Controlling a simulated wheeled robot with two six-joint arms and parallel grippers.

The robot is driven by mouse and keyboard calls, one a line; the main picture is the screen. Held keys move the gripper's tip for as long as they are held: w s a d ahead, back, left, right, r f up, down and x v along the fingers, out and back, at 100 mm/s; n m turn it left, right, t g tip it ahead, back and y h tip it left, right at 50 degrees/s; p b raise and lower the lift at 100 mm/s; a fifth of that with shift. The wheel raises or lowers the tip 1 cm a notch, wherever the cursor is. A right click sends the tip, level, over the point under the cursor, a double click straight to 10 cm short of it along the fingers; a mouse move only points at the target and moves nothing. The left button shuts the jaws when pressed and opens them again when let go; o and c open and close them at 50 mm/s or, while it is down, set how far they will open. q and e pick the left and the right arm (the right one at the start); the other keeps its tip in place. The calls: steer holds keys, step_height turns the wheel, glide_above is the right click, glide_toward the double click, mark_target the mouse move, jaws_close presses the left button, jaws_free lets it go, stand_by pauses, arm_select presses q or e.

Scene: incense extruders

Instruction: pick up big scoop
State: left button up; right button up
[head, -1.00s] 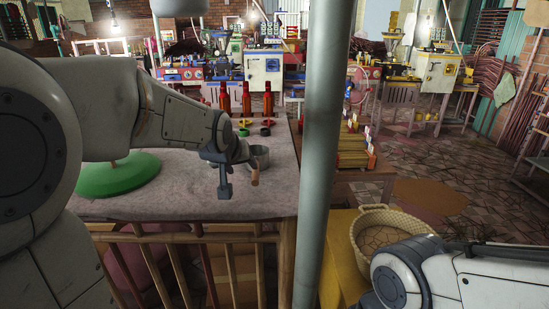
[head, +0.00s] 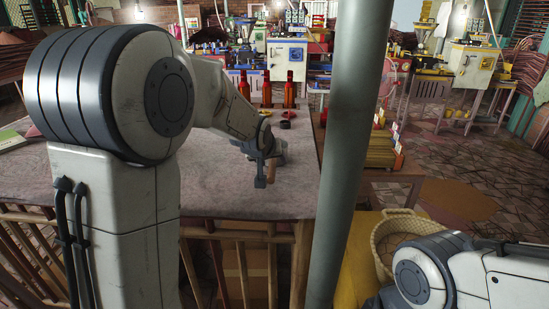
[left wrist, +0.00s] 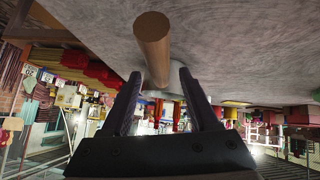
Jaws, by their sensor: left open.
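The big scoop has a round brown wooden handle (head: 272,170) and a grey metal cup (head: 280,151), partly hidden behind my left gripper. It is on the grey cloth-covered table (head: 220,200), near the right end. My left gripper (head: 261,182) is open beside the handle. In the left wrist view the handle (left wrist: 153,48) shows large, running from above the fingers toward the gap between the open fingertips (left wrist: 158,72). I cannot tell whether the fingers touch it. My right arm shows at the lower right, but its gripper is out of view.
Red bottles (head: 289,91) and small dark round dishes (head: 286,124) stand behind the scoop. A grey post (head: 345,180) rises just right of the table. A woven basket (head: 384,232) is on the right. Bamboo rails (head: 235,232) line the table's near side.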

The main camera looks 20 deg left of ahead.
arm_select(q)
steer(key=shift+x, duration=0.95)
steer(key=shift+c, duration=0.3)
jaws_close()
steer(key=shift+a, duration=0.1)
step_height(320, 180, up, 10)
steer(key=shift+r+p, duration=0.1)
steer(key=shift+p, duration=1)
